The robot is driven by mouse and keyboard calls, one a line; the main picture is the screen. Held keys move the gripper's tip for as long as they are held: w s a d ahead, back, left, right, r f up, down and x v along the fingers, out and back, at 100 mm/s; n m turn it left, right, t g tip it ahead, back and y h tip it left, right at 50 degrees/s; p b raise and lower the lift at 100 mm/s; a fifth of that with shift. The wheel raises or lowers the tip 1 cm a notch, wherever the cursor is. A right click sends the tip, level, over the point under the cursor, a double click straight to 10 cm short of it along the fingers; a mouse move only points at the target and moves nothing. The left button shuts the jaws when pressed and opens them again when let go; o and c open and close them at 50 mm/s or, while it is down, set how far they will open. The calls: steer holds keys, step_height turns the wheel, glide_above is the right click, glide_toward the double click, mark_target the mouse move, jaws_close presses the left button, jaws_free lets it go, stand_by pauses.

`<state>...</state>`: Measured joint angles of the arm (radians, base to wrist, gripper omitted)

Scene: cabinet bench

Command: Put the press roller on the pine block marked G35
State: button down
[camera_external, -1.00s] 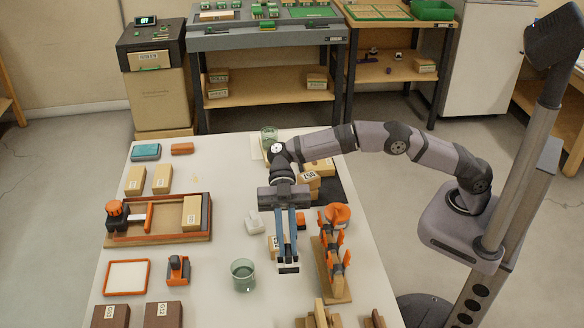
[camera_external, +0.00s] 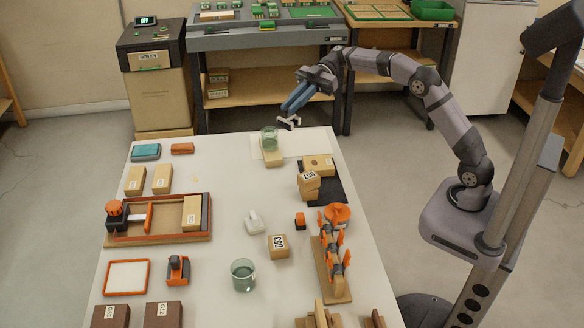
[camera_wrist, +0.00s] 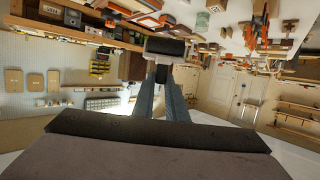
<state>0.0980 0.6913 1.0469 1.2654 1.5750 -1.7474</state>
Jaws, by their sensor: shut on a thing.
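My gripper (camera_external: 293,114) is raised above the far edge of the white table, its blue fingers shut on the press roller (camera_external: 289,123). In the wrist view the roller (camera_wrist: 165,46) is a dark cylinder across the tips of my gripper (camera_wrist: 168,68). A pine block with a large label (camera_external: 278,247) stands alone near the table's middle, well below and apart from my gripper. Another labelled pine block (camera_external: 308,180) is stacked by the dark mat. Other pine blocks (camera_external: 135,181) lie at the left. The labels are too small or turned to tell surely which is G35.
A green glass (camera_external: 269,137) stands on a block just below my gripper. Another glass (camera_external: 243,275) is at the front middle. An orange-and-wood rack (camera_external: 335,265) stands at the right, and a wooden press tray (camera_external: 160,220) at the left.

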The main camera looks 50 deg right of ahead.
steer(key=s+d+m+t, duration=0.1)
steer(key=d+m+t, duration=0.25)
steer(key=d, duration=0.75)
steer(key=t+h, duration=0.1)
steer(key=t, duration=0.1)
glide_above(323, 161)
step_height(323, 161, down, 9)
steer(key=shift+m, duration=0.35)
steer(key=shift+f+p, duration=1.05)
steer(key=shift+f, duration=3.85)
steer(key=shift+s+f+g+b, duration=0.2)
steer(key=shift+f+g+b, duration=0.15)
steer(key=shift+f+b, duration=0.75)
steer(key=c, duration=1.8)
jaws_free()
steer(key=shift+r, duration=0.2)
steer(key=shift+o, duration=0.2)
steer(key=shift+w+r, duration=0.1)
steer(key=shift+w, duration=0.1)
steer(key=shift+r, duration=0.25)
